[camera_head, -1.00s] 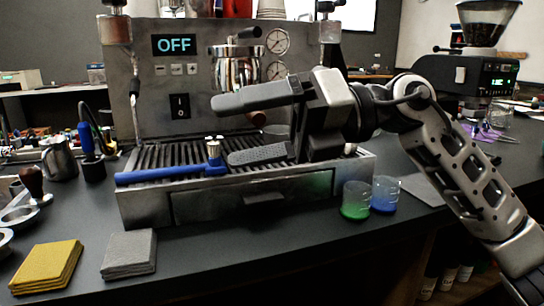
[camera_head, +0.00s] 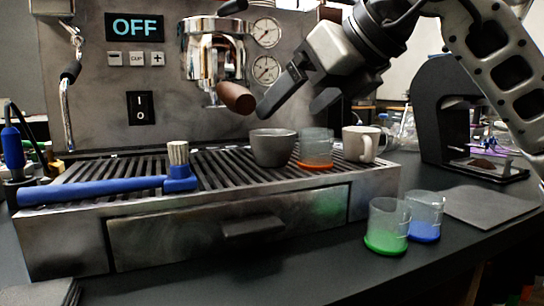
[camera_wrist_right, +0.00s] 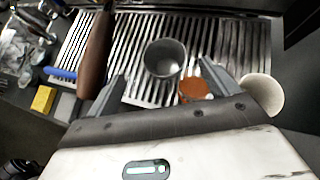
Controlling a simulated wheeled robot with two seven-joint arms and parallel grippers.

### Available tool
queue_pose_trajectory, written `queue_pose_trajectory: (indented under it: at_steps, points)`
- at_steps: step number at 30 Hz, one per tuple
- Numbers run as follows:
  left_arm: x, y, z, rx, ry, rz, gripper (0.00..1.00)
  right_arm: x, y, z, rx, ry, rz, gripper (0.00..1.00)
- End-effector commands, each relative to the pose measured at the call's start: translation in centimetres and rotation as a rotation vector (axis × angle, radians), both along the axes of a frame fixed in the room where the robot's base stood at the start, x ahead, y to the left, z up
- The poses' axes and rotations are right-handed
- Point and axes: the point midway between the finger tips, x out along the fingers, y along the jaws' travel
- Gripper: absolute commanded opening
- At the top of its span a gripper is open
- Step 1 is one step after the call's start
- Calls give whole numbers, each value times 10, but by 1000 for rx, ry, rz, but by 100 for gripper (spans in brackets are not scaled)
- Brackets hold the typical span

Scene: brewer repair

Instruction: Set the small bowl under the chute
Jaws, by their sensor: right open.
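A small grey bowl (camera_head: 273,147) stands upright on the slatted drip tray of the coffee machine. It also shows in the right wrist view (camera_wrist_right: 165,58), between my fingers as seen from above. My right gripper (camera_head: 295,106) is open and empty, tilted down above the bowl and apart from it. In the wrist view both fingers (camera_wrist_right: 165,82) are spread wide. My left gripper is not in view.
A portafilter handle (camera_head: 236,97) juts out near my fingers. A blue brush (camera_head: 110,190) lies on the tray's left. Green (camera_head: 386,227) and blue (camera_head: 425,216) glasses stand in front.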

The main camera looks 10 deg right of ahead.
Motion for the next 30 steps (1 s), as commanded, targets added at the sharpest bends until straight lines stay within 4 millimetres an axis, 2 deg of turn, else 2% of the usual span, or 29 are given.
queue_pose_trajectory:
  at_steps: [3,11,20,28,30]
  points:
    - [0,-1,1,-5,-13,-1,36,12,8,-12,0,1,2,87]
    - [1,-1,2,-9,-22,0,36,22,13,-22,0,2,2,87]
    - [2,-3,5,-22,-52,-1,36,50,26,-49,0,3,4,87]
    - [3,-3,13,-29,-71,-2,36,54,29,-51,1,-1,2,87]
    - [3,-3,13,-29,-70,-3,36,53,29,-51,1,-1,2,68]
